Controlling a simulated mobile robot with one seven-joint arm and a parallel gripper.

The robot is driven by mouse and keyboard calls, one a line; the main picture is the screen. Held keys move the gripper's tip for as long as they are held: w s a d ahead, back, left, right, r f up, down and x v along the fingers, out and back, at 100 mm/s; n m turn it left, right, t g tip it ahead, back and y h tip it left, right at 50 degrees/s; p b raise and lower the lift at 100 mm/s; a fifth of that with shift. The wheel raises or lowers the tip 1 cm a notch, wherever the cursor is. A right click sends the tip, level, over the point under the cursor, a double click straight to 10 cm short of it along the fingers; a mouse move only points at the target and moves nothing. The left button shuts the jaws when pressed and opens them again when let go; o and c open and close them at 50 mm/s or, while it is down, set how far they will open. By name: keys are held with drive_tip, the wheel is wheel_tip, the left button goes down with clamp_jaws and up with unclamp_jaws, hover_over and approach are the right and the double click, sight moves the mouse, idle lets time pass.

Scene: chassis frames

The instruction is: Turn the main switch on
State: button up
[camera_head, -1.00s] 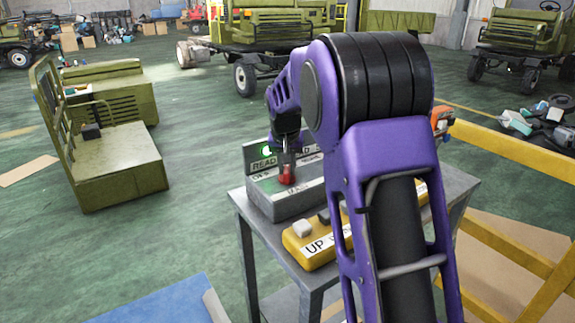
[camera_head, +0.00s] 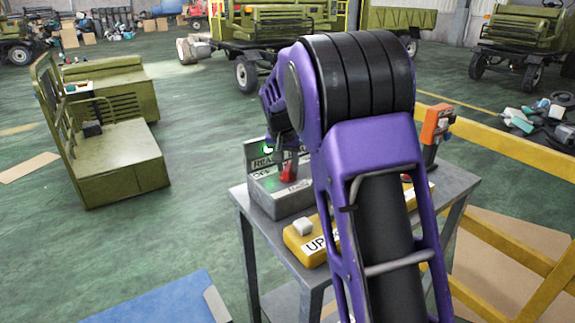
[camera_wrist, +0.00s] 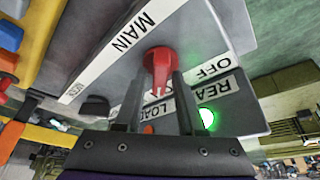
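The main switch is a red rotary handle (camera_wrist: 160,66) on a grey box, beside a strip lettered MAIN (camera_wrist: 130,35). It also shows in the head view (camera_head: 288,172). A strip reading OFF (camera_wrist: 213,67) runs past the handle's narrow end; its other end is hidden behind a finger, so I cannot tell the exact setting. My gripper (camera_wrist: 160,84) has one finger on each side of the handle, and the fingertips appear to press against it. The grey box (camera_head: 283,204) stands on the metal table. A green lamp (camera_wrist: 207,118) glows on the panel lettered READY, partly hidden.
A yellow control box lettered UP (camera_head: 301,250) with a white button sits in front of the grey box. An orange device (camera_head: 437,124) stands at the table's right. Yellow rails (camera_head: 500,140) run along the right.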

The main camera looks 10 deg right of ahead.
drive_tip(key=shift+o, duration=0.7)
drive_tip(key=p+v, duration=0.1)
drive_tip(key=v, duration=1.6)
drive_tip(key=shift+s+r+p, duration=0.15)
drive_tip(key=shift+r+p, duration=0.05)
drive_tip(key=shift+p, duration=0.2)
